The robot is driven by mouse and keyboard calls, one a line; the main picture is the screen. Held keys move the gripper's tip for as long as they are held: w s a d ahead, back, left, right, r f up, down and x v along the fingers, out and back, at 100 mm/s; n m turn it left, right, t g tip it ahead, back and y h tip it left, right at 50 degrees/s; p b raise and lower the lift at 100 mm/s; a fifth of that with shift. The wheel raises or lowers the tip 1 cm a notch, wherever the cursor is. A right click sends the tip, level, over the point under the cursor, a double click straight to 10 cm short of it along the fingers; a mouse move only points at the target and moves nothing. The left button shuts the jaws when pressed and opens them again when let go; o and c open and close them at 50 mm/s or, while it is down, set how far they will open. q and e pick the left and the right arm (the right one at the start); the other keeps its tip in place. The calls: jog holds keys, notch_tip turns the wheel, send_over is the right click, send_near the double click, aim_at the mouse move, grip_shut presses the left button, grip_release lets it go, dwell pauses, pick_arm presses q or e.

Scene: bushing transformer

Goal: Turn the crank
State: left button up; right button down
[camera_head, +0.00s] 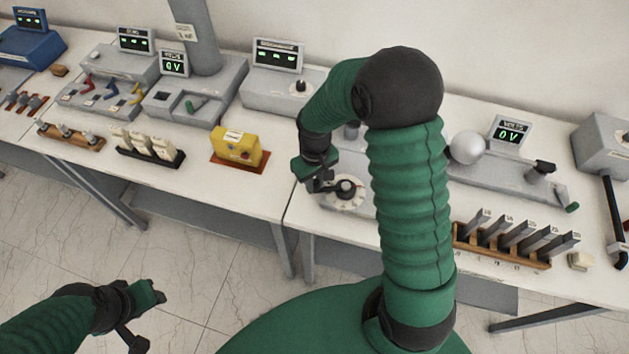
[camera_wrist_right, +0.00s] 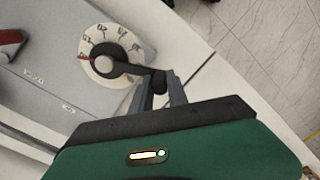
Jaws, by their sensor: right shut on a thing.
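The crank (camera_wrist_right: 130,68) is a black arm on a round white dial (camera_wrist_right: 103,40) with dark markings. A grey hub cap (camera_wrist_right: 104,64) sits at the dial's centre, and a thin red pointer (camera_wrist_right: 86,59) points left.
A yellow box (camera_head: 236,149) stands left of the dial. A wooden rack (camera_head: 500,250) of upright grey plates stands to the right. Behind it is a grey unit (camera_head: 500,172) with a white ball and a display reading 0 V. Several consoles line the back left.

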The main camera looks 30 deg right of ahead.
jog(key=shift+w+r, duration=0.1)
jog(key=shift+r, duration=0.05)
jog(key=shift+s+r+n+p, duration=0.1)
jog(key=shift+s+n+p, duration=0.1)
jog(key=shift+n+p, duration=0.15)
jog(key=shift+s+a+n, duration=0.1)
jog(key=shift+s+n, duration=0.1)
jog(key=shift+n, duration=0.05)
jog(key=c, duration=1.6)
grip_release()
jog(key=shift+c, duration=0.2)
jog(key=o, duration=0.4)
jog(key=shift+s, duration=0.2)
jog(key=shift+c, duration=0.2)
